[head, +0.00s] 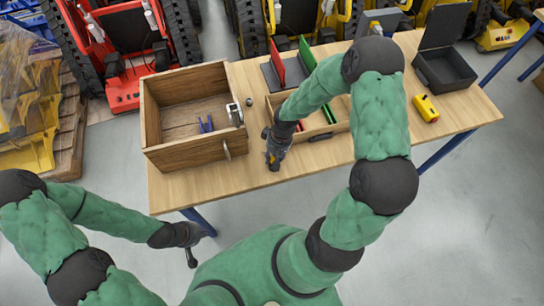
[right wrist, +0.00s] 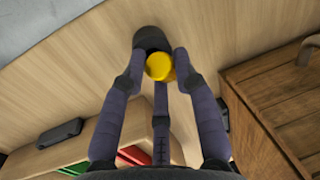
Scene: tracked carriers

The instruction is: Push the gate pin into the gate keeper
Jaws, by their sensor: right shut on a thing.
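My right gripper (head: 272,155) is low over the front of the table, right of the wooden crate. In the right wrist view its fingers (right wrist: 160,65) are shut on a dark cylindrical thing with a round yellow end (right wrist: 158,66). I cannot tell whether this is the gate pin. The crate (head: 163,158) has metal fittings on its right side: a pale bracket (head: 235,114), possibly the gate keeper, and a handle-like piece (head: 227,150). I cannot make out a pin in the bracket. My left gripper (head: 192,256) is in front of the table; its fingers are unclear.
A blue clip-like thing (head: 206,125) lies inside the crate. A small dark knob (head: 249,102) is beside it. A low tray (head: 328,133) with red and green dividers stands behind my right arm. A yellow device (head: 426,108) and open black box (head: 446,72) are at right.

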